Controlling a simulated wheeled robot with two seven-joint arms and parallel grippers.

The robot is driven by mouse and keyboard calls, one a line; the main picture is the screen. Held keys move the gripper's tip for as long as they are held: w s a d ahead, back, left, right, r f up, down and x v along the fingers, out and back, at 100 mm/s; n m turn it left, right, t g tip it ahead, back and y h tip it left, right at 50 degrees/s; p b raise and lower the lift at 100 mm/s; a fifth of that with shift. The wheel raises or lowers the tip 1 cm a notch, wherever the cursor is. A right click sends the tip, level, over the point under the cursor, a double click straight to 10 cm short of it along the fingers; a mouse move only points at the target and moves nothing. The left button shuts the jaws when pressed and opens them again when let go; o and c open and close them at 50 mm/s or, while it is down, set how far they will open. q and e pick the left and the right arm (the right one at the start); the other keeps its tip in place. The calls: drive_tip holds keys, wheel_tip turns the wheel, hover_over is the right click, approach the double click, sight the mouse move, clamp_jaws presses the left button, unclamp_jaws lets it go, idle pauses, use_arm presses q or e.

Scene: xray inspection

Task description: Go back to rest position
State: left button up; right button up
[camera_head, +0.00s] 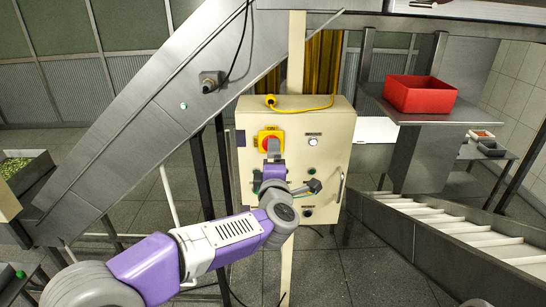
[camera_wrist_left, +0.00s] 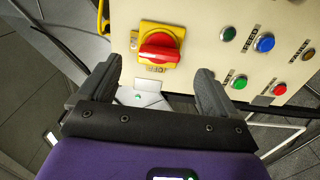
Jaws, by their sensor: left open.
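My left arm reaches from the lower left of the head view to a beige control cabinet (camera_head: 322,133). My left gripper (camera_head: 273,147) is in front of the red rotary switch (camera_head: 269,143) with its yellow surround. In the left wrist view, the left gripper (camera_wrist_left: 158,85) is open, with its two dark fingers spread wide and nothing between them. The red switch (camera_wrist_left: 159,50) lies just beyond the fingertips, apart from them, its handle lying roughly sideways. My right gripper is in neither view.
Green (camera_wrist_left: 239,81), blue (camera_wrist_left: 265,43) and red (camera_wrist_left: 278,89) buttons are right of the switch. A yellow cable (camera_head: 305,109) lies on the cabinet top. A sloping metal chute (camera_head: 150,120) is left of the cabinet. A red bin (camera_head: 420,94) stands on a shelf at right, above a white-slatted conveyor (camera_head: 455,228).

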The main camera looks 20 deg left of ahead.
use_arm(q)
drive_tip(key=shift+s+d, duration=0.2)
drive_tip(key=shift+s, duration=0.5)
wheel_tip(320, 180, down, 37)
drive_tip(key=s+d+m+g+h+b, duration=0.25)
drive_tip(key=m+g+h, duration=0.35)
drive_tip(key=m, duration=0.5)
drive_tip(key=s+d+f+m+g+h, duration=0.15)
drive_tip(key=s+f+m+g, duration=0.3)
drive_tip(key=s+f, duration=0.9)
drive_tip(key=s+d+f+m+g+h+b, duration=0.1)
drive_tip(key=s+d+f+m+g, duration=0.1)
drive_tip(key=s+f+g, duration=0.4)
drive_tip(key=s+f+m, duration=0.1)
drive_tip(key=s+f, duration=0.3)
drive_tip(key=s, duration=0.4)
drive_tip(key=shift+s+h+b, duration=0.2)
drive_tip(key=shift+h+b, duration=0.1)
drive_tip(key=shift+h, duration=0.05)
